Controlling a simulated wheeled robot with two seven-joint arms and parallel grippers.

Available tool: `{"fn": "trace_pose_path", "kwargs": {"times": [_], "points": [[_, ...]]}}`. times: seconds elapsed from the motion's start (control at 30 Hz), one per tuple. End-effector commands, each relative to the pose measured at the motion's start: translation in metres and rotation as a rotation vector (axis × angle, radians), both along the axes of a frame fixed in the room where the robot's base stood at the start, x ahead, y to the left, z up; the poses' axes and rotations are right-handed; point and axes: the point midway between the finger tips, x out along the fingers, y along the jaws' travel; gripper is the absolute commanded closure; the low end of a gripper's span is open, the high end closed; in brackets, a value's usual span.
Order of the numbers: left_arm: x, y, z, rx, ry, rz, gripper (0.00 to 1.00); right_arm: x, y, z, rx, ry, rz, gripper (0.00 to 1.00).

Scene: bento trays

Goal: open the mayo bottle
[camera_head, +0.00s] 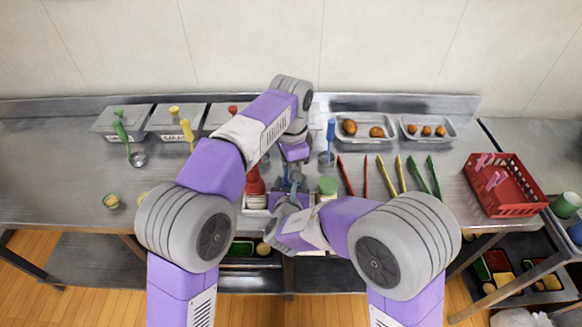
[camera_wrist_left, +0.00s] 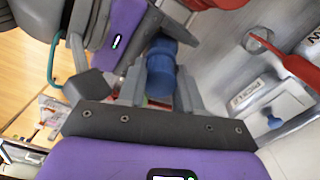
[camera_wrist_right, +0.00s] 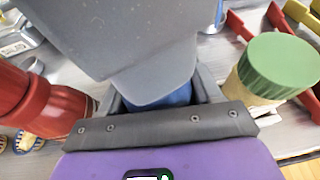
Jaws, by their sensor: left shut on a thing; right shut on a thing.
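A blue bottle part (camera_wrist_left: 160,76), which I take as the mayo bottle, sits between the fingers of my left gripper (camera_head: 296,172), shut on it from above. My right gripper (camera_head: 284,207) is shut on the same bottle lower down. In the right wrist view a strip of blue (camera_wrist_right: 172,97) shows between its fingers, below a grey part of my left arm. Most of the bottle is hidden by my arms, and no label is readable. I cannot tell whether the cap is loose.
A red bottle (camera_head: 255,184) stands just left of the grippers and a green-capped bottle (camera_head: 328,185) just right. Lidded containers (camera_head: 180,120) stand at the back left.

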Motion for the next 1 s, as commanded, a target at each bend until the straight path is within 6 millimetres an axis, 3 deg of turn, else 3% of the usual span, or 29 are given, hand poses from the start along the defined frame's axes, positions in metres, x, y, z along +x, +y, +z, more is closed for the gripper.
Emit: {"fn": "trace_pose_path", "kwargs": {"times": [0.8,1.0], "points": [[0.0002,-0.0003,0.0012,0.0,-0.001,1.621,1.0,-0.0001,0.0005,0.0005,0.0,-0.001,0.001,0.91],[0.0002,-0.0003,0.0014,-0.001,0.0,1.945,1.0,-0.0001,0.0005,0.0005,0.0,-0.001,0.001,0.91]]}}
